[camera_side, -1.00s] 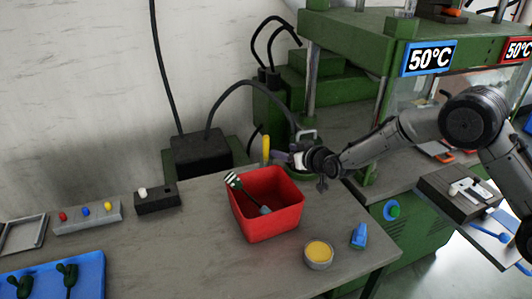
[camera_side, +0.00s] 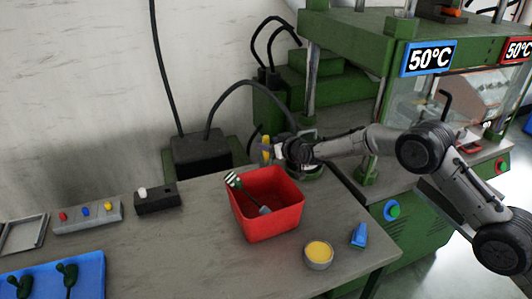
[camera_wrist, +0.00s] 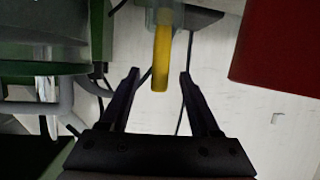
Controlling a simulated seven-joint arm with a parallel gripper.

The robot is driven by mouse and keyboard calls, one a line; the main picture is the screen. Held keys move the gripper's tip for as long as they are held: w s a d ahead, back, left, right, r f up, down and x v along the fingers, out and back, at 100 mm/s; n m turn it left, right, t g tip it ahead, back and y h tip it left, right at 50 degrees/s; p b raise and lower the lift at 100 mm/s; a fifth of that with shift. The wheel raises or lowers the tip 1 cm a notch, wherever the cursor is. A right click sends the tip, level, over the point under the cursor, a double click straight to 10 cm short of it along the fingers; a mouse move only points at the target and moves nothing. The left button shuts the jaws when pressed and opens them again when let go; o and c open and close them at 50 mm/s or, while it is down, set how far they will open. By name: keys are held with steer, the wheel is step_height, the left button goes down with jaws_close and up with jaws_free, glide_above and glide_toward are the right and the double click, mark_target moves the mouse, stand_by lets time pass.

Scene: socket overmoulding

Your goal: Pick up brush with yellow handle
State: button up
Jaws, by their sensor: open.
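The brush with the yellow handle (camera_side: 266,143) stands upright behind the red bin in the side view, its lower part hidden by the bin and my gripper. In the wrist view its yellow handle (camera_wrist: 161,62) hangs from the top edge, between and just beyond the fingers. My gripper (camera_wrist: 160,76) is open, with a finger on each side of the handle's line and a gap to both. In the side view my gripper (camera_side: 270,152) is at the handle, coming from the right.
A red bin (camera_side: 268,219) holding a dark tool with a striped end stands just in front of my gripper. A tin with yellow contents (camera_side: 318,254) and a blue object (camera_side: 359,235) stand near the table edge. A green press (camera_side: 345,130) stands close behind and right.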

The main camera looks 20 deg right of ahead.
steer(key=shift+w, duration=0.15)
jaws_close()
stand_by(0.4)
